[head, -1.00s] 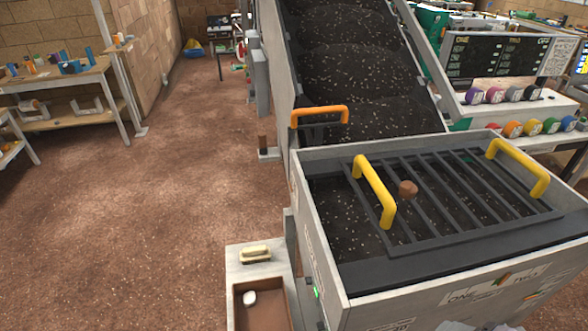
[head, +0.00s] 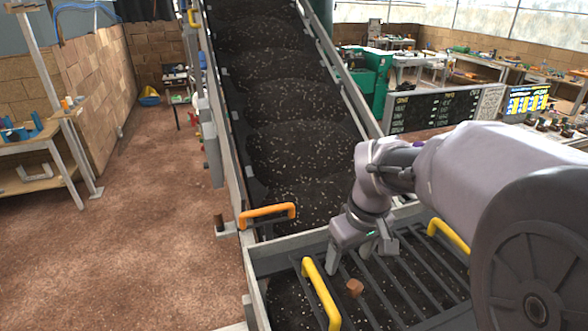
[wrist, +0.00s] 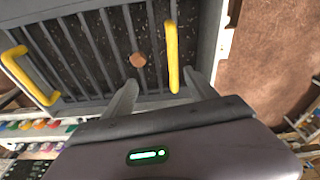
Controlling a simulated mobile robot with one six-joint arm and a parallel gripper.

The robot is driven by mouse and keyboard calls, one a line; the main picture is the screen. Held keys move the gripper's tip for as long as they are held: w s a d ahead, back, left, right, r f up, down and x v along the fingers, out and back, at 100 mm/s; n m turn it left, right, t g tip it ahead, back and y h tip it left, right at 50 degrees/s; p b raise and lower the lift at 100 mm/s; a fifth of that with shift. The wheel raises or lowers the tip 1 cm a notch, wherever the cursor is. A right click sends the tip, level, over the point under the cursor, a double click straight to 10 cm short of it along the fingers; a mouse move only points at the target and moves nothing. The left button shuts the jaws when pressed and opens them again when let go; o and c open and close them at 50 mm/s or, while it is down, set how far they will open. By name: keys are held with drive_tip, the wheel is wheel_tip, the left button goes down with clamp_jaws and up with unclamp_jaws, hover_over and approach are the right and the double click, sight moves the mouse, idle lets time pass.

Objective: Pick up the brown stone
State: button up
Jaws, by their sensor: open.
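The brown stone (head: 355,287) is a small chunky lump on the dark bars of the grate (head: 405,272), beside the left yellow handle (head: 320,295). In the wrist view the stone (wrist: 138,60) lies ahead of my gripper, between the bars and the yellow handle (wrist: 172,55). My gripper (head: 360,262) hangs over the hopper, behind and above the stone in the head view. Its two fingers are apart and empty in the wrist view (wrist: 160,95), and the stone is beyond their tips.
An orange handle (head: 267,214) sits at the foot of the conveyor (head: 290,120), which carries dark soil. The hopper's pale walls (head: 256,285) surround the grate. A second yellow handle (head: 448,235) stands at the grate's far right. Open floor (head: 130,240) lies to the left.

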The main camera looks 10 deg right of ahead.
sight(356, 284)
drive_tip(key=w+d+f+n+g+p, duration=0.1)
drive_tip(key=w+d+n+g+p, duration=0.1)
drive_tip(key=w+d+n+p, duration=0.35)
drive_tip(key=shift+m, duration=0.75)
wheel_tip(356, 284, down, 18)
drive_tip(key=shift+d+r, duration=0.1)
drive_tip(key=shift+d, duration=0.05)
drive_tip(key=shift+c, duration=0.5)
